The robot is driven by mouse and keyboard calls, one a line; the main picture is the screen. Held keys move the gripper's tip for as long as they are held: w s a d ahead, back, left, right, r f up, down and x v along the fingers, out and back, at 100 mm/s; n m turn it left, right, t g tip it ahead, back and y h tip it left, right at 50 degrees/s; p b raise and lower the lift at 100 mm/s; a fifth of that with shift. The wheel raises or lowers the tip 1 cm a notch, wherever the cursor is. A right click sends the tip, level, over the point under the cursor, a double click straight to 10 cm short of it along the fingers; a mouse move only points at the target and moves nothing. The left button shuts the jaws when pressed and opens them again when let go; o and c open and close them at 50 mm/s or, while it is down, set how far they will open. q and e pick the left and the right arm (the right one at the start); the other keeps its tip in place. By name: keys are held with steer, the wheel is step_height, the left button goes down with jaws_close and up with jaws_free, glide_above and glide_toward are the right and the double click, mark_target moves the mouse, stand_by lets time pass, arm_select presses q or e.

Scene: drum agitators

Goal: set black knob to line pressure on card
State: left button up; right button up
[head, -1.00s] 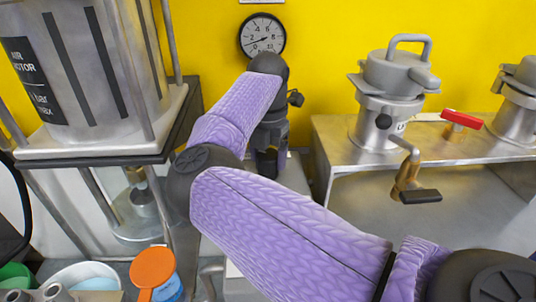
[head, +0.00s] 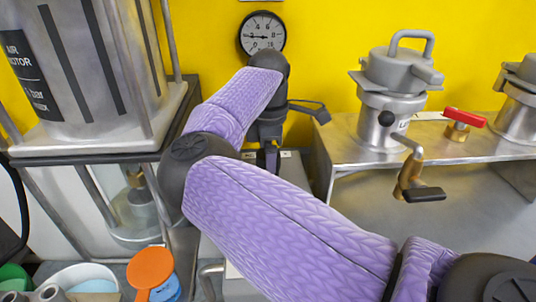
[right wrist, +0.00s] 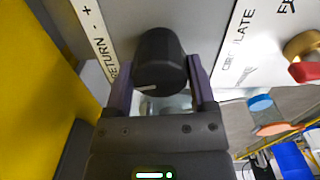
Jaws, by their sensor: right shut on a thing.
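The black knob (right wrist: 160,58) is a dark round cap with a white mark on its lower side, seen in the right wrist view. My right gripper (right wrist: 160,84) has one finger on each side of it and is shut on it. In the head view my right gripper (head: 271,158) points down below the gauge, and the knob is hidden there. The round pressure gauge (head: 262,34) hangs on the yellow wall; its needle points roughly left, near the low numbers. A pale edge at the top of the head view may be the card, but no writing is readable. My left gripper is out of view.
A strip marked "RETURN - +" (right wrist: 97,40) lies beside the knob. A steel bench at the right holds a lidded grey pot (head: 392,100), a red-handled valve (head: 462,120) and a brass tap (head: 408,180). A large tank (head: 75,75) stands left.

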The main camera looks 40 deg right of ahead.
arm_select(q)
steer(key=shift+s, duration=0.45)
arm_select(e)
steer(key=shift+r+m, duration=0.1)
steer(key=shift+m, duration=1)
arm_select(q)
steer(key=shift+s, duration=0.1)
arm_select(e)
steer(key=o, duration=1.2)
step_height(320, 180, up, 10)
steer(key=p, duration=0.3)
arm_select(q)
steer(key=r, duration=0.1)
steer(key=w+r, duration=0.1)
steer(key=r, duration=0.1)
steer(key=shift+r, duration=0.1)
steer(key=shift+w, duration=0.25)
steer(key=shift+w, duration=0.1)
